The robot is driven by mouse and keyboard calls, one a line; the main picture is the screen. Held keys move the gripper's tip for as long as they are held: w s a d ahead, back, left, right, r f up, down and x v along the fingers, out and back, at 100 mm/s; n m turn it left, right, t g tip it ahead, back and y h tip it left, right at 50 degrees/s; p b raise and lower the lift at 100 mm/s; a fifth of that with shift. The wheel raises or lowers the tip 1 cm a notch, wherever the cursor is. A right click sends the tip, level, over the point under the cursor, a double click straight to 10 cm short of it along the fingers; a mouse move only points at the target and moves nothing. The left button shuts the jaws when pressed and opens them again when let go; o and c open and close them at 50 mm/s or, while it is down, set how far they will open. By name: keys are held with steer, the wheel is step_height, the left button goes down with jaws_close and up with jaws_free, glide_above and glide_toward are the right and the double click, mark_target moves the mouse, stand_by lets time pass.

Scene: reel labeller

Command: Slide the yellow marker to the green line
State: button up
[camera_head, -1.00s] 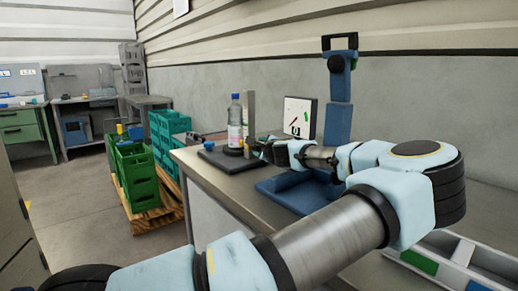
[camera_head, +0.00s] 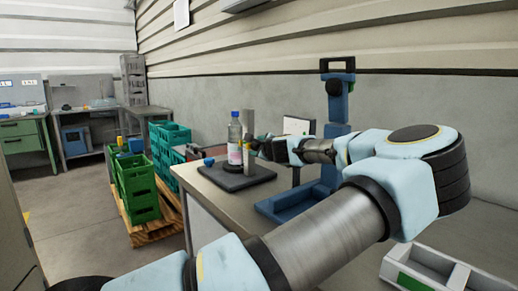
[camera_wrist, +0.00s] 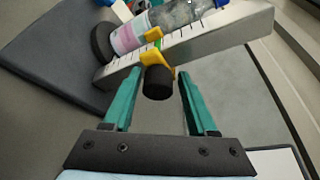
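The yellow marker (camera_wrist: 156,47) clasps a pale graduated scale post (camera_wrist: 225,32) in the wrist view, with a black knob (camera_wrist: 158,82) facing me. A short green line (camera_wrist: 157,43) shows on the scale right at the marker, partly covered by it. My gripper (camera_wrist: 158,88) is open. Its two green fingers stand on either side of the knob, with visible gaps, and hold nothing. In the head view my gripper (camera_head: 262,147) is beside the post (camera_head: 248,126), and the marker is too small there to judge.
A clear bottle with a pink label (camera_head: 235,140) stands beside the post on a dark base (camera_head: 236,177) on the bench. A blue stand (camera_head: 333,130) and a white panel (camera_head: 298,125) are close to my arm.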

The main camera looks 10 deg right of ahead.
steer(key=shift+o, duration=1)
steer(key=shift+d, duration=0.1)
steer(key=shift+s, duration=0.1)
steer(key=b+v, duration=0.1)
steer(key=v, duration=0.9)
steer(key=shift+s+b, duration=0.25)
steer(key=shift+b, duration=0.15)
steer(key=shift+r, duration=0.1)
